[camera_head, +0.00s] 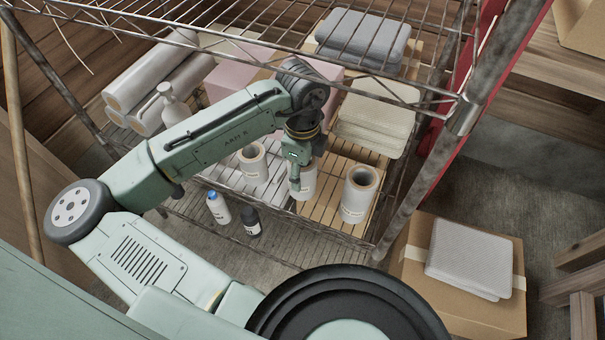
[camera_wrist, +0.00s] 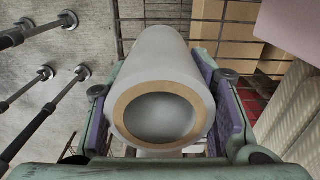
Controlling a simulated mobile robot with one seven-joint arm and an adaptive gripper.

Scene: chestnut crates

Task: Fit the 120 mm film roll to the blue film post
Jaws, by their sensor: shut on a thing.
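My gripper (camera_head: 296,178) is over the lower rack shelf in the head view, pointing down. In the wrist view my gripper (camera_wrist: 163,120) is shut on a white film roll with a brown core ring, its purple pads on either side. This roll (camera_wrist: 160,60) is seen end-on and its open core faces the camera. In the head view the held roll (camera_head: 308,182) is partly hidden behind the gripper. Similar rolls stand upright to its left (camera_head: 252,165) and right (camera_head: 359,195). I cannot make out a blue film post in either view.
A wire shelf (camera_head: 300,62) spans above the arm. Folded grey cloths (camera_head: 362,38), pale cloths (camera_head: 375,125) and a pink box (camera_head: 235,78) stand behind. A blue-capped bottle (camera_head: 218,207) and a dark bottle (camera_head: 251,221) are in front. Dark rods with discs (camera_wrist: 46,74) show at wrist-view left.

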